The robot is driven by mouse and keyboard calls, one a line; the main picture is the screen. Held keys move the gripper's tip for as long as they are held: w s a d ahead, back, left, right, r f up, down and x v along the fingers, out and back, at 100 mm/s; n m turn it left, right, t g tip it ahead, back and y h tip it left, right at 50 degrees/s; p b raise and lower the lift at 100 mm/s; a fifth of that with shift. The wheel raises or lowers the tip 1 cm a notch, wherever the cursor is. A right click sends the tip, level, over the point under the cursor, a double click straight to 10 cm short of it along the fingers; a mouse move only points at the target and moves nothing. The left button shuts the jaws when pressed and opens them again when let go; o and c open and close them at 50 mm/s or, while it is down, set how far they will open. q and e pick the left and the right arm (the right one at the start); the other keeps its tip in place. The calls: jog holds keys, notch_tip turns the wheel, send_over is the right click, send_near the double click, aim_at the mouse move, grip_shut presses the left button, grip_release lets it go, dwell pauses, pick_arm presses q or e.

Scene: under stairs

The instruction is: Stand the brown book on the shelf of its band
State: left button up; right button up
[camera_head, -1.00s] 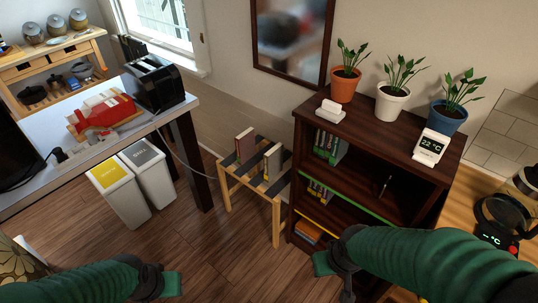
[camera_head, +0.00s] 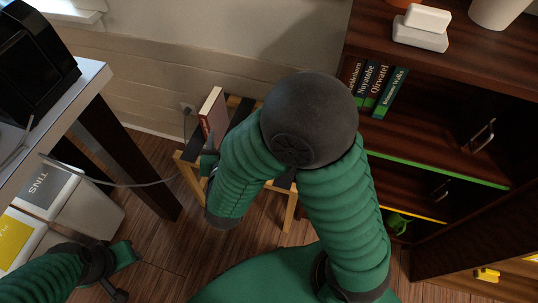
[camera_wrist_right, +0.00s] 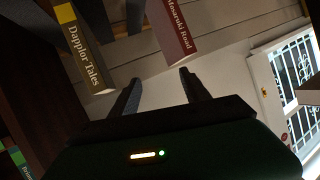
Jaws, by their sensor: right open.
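A reddish-brown book (camera_head: 214,117) stands upright on the slatted stool (camera_head: 187,157) in the head view. In the head view this gripper (camera_head: 208,166) is partly hidden beside the stool. My left gripper (camera_head: 122,262) is low at the left; its jaws are unclear.
The dark bookcase (camera_head: 470,60) at right has a green-edged shelf (camera_head: 440,168) with several books (camera_head: 375,88) above it, and a yellow-edged shelf (camera_head: 415,210) below. A table (camera_head: 75,85) with a black toaster (camera_head: 35,60) and two bins (camera_head: 60,205) stand at left.

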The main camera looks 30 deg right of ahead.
jog(key=s+d+f+m+h+b, duration=0.2)
jog(key=s+d+f+h+b, duration=0.25)
jog(key=s+h+b, duration=0.3)
jog(key=b+x, duration=0.5)
jog(key=x, duration=1)
jog(key=shift+s+d+f+g, duration=0.15)
jog(key=shift+d+g, duration=0.15)
jog(key=shift+d, duration=0.15)
pick_arm(q)
jog(key=s+x, duration=0.1)
jog(key=x, duration=0.6)
jog(key=s+x, duration=0.2)
jog(key=x, duration=0.6)
jog(key=shift+s+f, duration=0.5)
jog(key=shift+f, duration=0.25)
pick_arm(e)
grip_shut()
